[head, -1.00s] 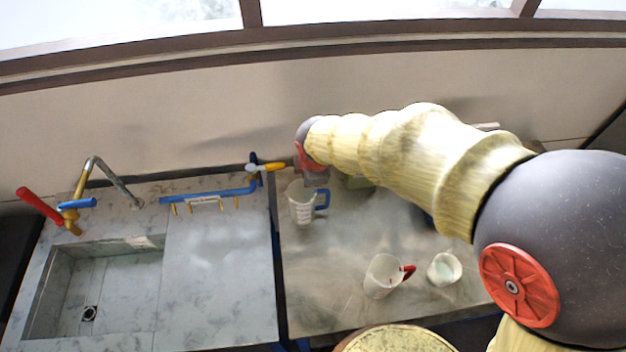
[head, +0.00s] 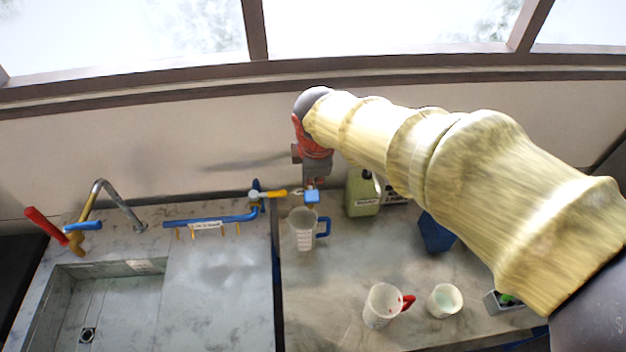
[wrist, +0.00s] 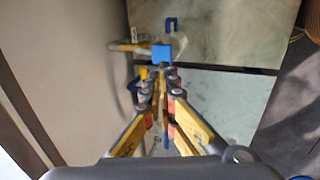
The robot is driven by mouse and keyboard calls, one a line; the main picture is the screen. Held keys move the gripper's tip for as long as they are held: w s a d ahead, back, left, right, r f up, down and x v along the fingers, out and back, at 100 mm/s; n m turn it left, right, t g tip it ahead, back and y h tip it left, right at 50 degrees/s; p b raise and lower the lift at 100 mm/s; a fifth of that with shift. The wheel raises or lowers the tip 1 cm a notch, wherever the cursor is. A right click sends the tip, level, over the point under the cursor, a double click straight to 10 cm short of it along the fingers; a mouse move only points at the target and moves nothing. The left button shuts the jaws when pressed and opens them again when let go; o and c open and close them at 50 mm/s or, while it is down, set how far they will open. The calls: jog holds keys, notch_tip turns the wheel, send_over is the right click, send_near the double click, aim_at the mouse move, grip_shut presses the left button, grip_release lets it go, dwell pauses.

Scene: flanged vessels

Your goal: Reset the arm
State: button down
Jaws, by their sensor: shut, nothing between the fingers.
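My arm reaches from the right of the head view to the back wall, and my gripper (head: 313,184) hangs down at its end, above the back edge of the counter. In the wrist view my gripper (wrist: 167,82) has its fingers together with nothing between them. A small blue square piece (head: 312,196) shows just below the fingertips; it also shows just beyond them in the wrist view (wrist: 162,53). I cannot tell whether it touches them. A measuring jug with a blue handle (head: 303,232) stands upright on the counter below my gripper.
A jug with a red handle (head: 381,308) and a white cup (head: 445,300) stand at the front. A green bottle (head: 362,194) and a blue container (head: 436,234) stand near my arm. Left are a blue pipe rail (head: 210,219), a faucet (head: 112,200) and a sink (head: 60,320).

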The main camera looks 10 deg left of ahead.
dwell(0.4)
jog(key=s+d+f+m+b, duration=0.4)
jog(key=s+d+m+b, duration=0.2)
jog(key=d+m, duration=0.1)
jog(key=s+d+f+m+t+b, duration=0.1)
jog(key=s+d+f+m+b, duration=0.3)
jog(key=d, duration=0.6)
jog(key=s+d+f+m+h+b, duration=0.1)
jog(key=s+d+f+m+b, duration=0.3)
jog(key=s+d+m+b, duration=0.5)
jog(key=shift+s+f+m+t, duration=0.3)
jog(key=shift+s+m+t, duration=0.1)
jog(key=shift+s, duration=0.35)
